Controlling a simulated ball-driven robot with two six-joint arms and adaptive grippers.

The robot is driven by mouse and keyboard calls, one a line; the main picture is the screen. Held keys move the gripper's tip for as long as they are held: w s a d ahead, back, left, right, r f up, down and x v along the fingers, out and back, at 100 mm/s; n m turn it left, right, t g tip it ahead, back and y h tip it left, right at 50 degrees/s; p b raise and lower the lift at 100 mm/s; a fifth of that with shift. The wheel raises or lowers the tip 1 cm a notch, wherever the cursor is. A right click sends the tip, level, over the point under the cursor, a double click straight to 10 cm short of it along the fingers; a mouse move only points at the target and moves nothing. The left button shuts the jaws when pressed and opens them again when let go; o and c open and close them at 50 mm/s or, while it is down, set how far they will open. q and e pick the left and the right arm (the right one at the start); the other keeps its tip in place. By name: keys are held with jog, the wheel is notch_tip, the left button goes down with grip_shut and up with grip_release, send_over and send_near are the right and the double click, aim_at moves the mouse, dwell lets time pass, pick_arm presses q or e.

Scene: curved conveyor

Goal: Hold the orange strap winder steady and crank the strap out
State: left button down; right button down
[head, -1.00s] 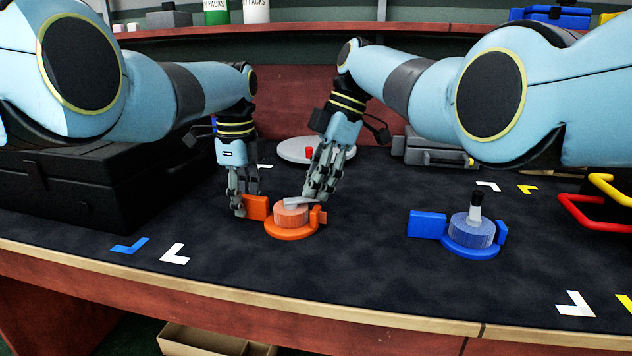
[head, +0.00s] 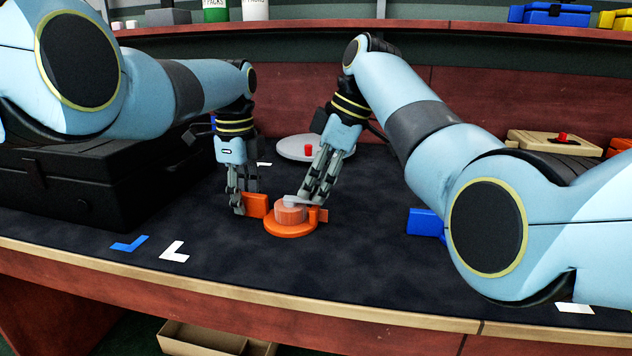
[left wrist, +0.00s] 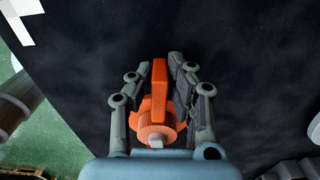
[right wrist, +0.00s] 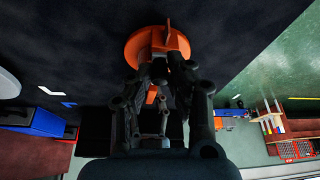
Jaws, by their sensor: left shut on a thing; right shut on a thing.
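The orange strap winder (head: 291,230) sits flat on the dark mat, with an orange plate on its left, a ribbed drum on top and a grey crank arm over the drum. My left gripper (head: 245,208) is shut on the left plate; in the left wrist view the plate (left wrist: 159,85) stands between its fingers. My right gripper (head: 309,200) comes down from above on the drum's right side, shut at the crank; its fingers hide the crank knob. In the right wrist view the winder's round base (right wrist: 140,45) lies just beyond the fingertips.
A blue winder (head: 424,222) stands to the right, mostly hidden behind my right arm. A black case (head: 90,190) stands at left. A grey disc with a red knob (head: 310,150) lies behind the winder. Blue and white corner marks (head: 130,244) lie on the clear mat in front.

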jog(key=shift+s+a+m+t, duration=0.15)
jog(key=shift+s+m+t, duration=0.1)
jog(key=shift+m, duration=0.4)
jog(key=shift+s+a+m+t, duration=0.1)
jog(key=shift+s+m+t, duration=0.15)
jog(key=shift+m, duration=0.4)
jog(key=c, duration=1.2)
grip_release()
jog(key=v, duration=0.7)
jog(key=shift+d+r, duration=0.1)
jog(key=shift+r, duration=0.2)
